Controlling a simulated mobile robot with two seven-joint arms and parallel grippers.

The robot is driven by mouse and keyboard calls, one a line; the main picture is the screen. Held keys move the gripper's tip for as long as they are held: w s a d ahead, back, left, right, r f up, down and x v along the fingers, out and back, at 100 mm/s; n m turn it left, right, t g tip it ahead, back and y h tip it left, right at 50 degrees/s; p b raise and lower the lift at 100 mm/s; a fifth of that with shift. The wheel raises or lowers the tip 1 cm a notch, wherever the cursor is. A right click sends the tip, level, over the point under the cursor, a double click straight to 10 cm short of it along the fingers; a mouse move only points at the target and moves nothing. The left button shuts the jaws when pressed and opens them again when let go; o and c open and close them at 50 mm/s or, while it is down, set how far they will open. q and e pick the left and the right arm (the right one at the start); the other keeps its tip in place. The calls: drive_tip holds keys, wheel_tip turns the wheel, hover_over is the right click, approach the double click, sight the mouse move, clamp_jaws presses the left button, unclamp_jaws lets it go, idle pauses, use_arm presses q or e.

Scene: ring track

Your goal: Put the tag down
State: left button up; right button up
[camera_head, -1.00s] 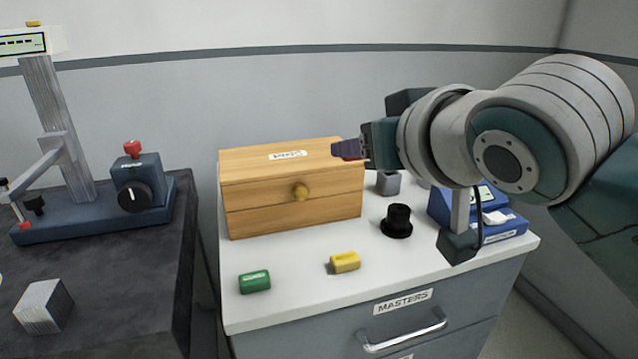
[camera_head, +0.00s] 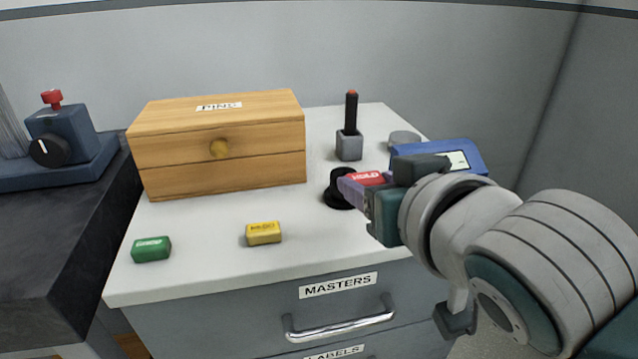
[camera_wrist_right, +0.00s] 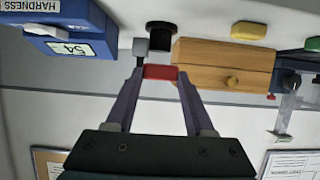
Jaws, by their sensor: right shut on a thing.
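The red tag (camera_head: 366,178), lettered HOLD, is held in my right gripper (camera_head: 352,187), above the right part of the white cabinet top (camera_head: 215,278). In the wrist view the red tag (camera_wrist_right: 160,72) spans between the two purple fingertips of my right gripper (camera_wrist_right: 160,76). The gripper partly covers a black round stand (camera_head: 338,193) in the head view. A yellow tag (camera_head: 263,232) and a green tag (camera_head: 151,249) lie apart near the front edge of the top. My left gripper is not in view.
A wooden PINS box (camera_head: 220,165) stands at the back left. The top right of the yellow tag is clear.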

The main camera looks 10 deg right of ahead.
sight(367, 246)
wheel_tip(367, 246, down, 6)
drive_tip(key=shift+f+b, duration=0.1)
drive_tip(key=shift+b, duration=0.95)
drive_tip(key=shift+f, duration=0.3)
drive_tip(key=shift+f, duration=0.1)
drive_tip(key=shift+f, duration=0.15)
drive_tip(key=o, duration=1.3)
